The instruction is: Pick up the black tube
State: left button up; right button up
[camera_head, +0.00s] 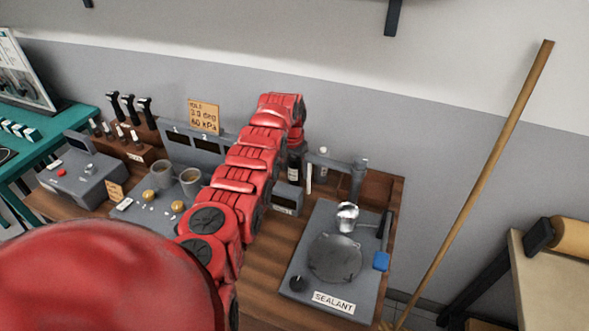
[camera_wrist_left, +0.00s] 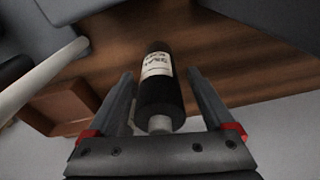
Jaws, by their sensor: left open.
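The black tube (camera_wrist_left: 155,98) is a dark cylinder with a pale printed label and a light tip. In the left wrist view it lies between the two fingers of my left gripper (camera_wrist_left: 160,76), with a visible gap on each side. The fingers are open and the tube is not clamped. In the head view the black tube (camera_head: 293,168) stands at the back of the wooden bench, just under my left wrist. My red left arm reaches across the bench, and its fingers are mostly hidden there. My right gripper is not in view.
A grey sealant station (camera_head: 335,295) with a round dark plate and a metal cup (camera_head: 347,216) is right of the tube. A grey tap-like post (camera_head: 358,178) stands close by. Two cups (camera_head: 190,180) are left of the arm. A broom handle (camera_head: 480,170) leans right.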

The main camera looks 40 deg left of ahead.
pick_arm(q)
grip_shut()
dwell(0.4)
jog(key=shift+r, duration=0.1)
